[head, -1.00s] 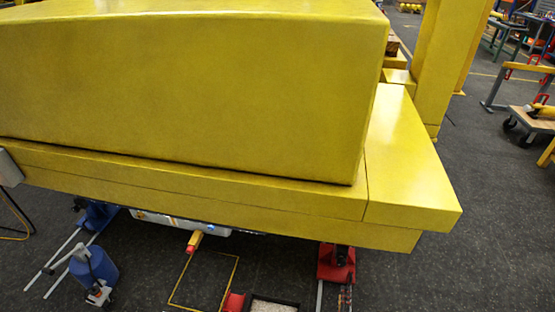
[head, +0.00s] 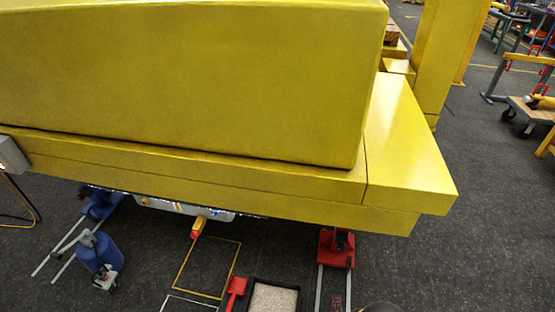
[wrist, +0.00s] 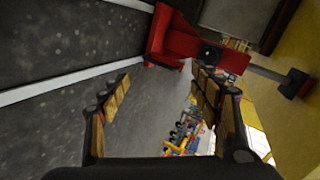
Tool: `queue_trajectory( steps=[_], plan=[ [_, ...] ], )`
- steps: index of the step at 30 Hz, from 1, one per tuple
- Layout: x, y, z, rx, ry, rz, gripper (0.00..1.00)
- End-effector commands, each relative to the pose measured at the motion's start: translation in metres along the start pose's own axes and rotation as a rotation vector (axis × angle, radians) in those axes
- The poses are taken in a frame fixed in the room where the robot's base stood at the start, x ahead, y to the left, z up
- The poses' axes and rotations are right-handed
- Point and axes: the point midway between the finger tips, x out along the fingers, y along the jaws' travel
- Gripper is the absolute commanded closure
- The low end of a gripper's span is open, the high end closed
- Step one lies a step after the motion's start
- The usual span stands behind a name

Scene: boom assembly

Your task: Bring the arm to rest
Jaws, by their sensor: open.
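My gripper (wrist: 162,80) shows in the wrist view with its two jointed fingers spread apart. Nothing is between them; grey floor shows through the gap. A red stand or jack (wrist: 168,38) lies beyond the fingertips, apart from them. In the head view the gripper cannot be made out. A dark rounded shape at the bottom edge there is too cut off to tell.
A large yellow boom structure (head: 190,85) fills the upper head view. Under it are a red jack (head: 336,248), a blue canister (head: 98,252), a tray of pale grains (head: 273,298) and a red shovel (head: 235,290). Open floor (head: 470,200) lies to the right.

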Motion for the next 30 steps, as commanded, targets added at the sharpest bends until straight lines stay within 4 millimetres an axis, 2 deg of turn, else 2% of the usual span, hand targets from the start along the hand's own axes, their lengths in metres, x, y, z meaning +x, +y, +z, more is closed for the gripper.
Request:
queue_trajectory(
  steps=[3,6,9,12,14,17,20,26,30],
  plan=[
    [-0.017,0.044,0.013,-0.082,-0.05,0.144,0.37],
    [-0.03,0.076,0.023,-0.187,-0.122,0.3,0.37],
    [-0.039,0.086,0.026,-0.299,-0.212,0.442,0.37],
    [-0.046,0.077,0.025,-0.407,-0.313,0.563,0.37],
    [-0.05,0.065,0.023,-0.465,-0.371,0.619,0.37],
    [-0.058,0.035,0.016,-0.552,-0.467,0.697,0.37],
    [-0.067,-0.003,0.007,-0.628,-0.556,0.753,0.37],
    [-0.094,-0.09,-0.012,-0.754,-0.714,0.826,0.37],
    [-0.121,-0.155,-0.027,-0.829,-0.811,0.855,0.37]
  ],
)
